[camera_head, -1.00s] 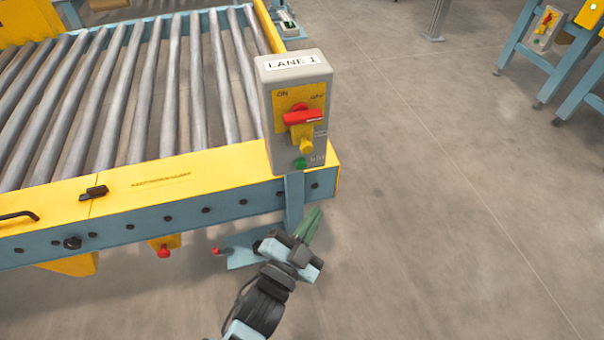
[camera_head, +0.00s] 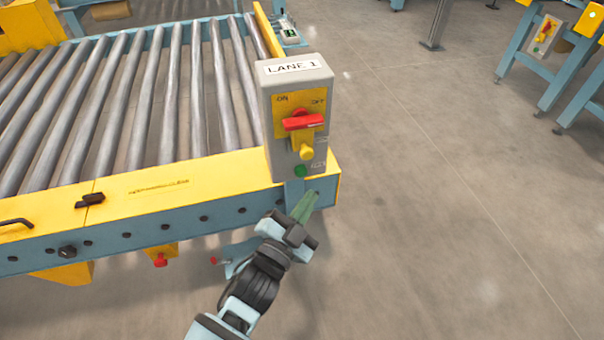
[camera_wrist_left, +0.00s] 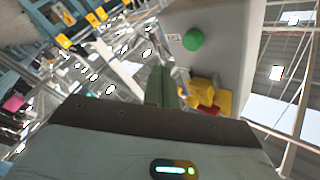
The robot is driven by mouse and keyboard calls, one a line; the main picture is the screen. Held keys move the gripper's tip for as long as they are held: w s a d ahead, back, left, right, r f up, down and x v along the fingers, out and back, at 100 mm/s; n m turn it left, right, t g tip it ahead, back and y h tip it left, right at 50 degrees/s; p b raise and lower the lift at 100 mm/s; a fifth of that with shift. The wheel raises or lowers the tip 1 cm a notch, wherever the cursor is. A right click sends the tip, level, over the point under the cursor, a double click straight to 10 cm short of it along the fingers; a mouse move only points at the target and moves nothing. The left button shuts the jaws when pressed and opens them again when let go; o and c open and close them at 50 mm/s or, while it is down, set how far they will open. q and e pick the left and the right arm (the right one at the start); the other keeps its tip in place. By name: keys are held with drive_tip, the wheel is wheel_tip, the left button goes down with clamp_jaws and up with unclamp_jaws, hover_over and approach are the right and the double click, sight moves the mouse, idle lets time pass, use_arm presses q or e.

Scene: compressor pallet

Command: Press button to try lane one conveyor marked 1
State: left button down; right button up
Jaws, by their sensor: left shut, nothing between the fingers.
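The grey control box (camera_head: 296,115) labelled LANE 1 stands at the conveyor's near right corner. It carries a red rotary switch (camera_head: 303,121) on a yellow plate, with a yellow piece below it, and a green button (camera_head: 300,170) near its bottom. The green button (camera_wrist_left: 193,39) and the box (camera_wrist_left: 226,45) also show in the left wrist view. My left gripper (camera_head: 305,205) is shut and empty, its green fingertips just below the box, apart from the button. The fingers (camera_wrist_left: 161,88) also show in the left wrist view. My right gripper is not in view.
The roller conveyor (camera_head: 150,188) with its yellow and blue frame fills the left. A red knob (camera_head: 160,260) hangs under its front edge. Another control box (camera_head: 546,35) stands on blue legs at the far right. The floor (camera_head: 430,200) to the right is clear.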

sight(307, 172)
use_arm(q)
drive_tip(key=shift+w+a, duration=0.3)
drive_tip(key=shift+w, duration=0.55)
drive_tip(key=shift+w+a, duration=0.25)
drive_tip(key=shift+w, duration=0.55)
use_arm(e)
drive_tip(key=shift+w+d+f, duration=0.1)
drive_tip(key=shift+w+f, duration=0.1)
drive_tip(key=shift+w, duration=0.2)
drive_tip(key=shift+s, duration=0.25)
use_arm(q)
drive_tip(key=shift+w, duration=0.15)
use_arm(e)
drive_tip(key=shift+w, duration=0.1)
use_arm(q)
drive_tip(key=shift+w+a, duration=0.15)
drive_tip(key=shift+w, duration=0.1)
drive_tip(key=shift+w+a, duration=0.15)
drive_tip(key=shift+w, duration=0.35)
idle(1.1)
drive_tip(key=shift+s, duration=0.1)
drive_tip(key=shift+s+d, duration=0.3)
drive_tip(key=shift+s, duration=0.5)
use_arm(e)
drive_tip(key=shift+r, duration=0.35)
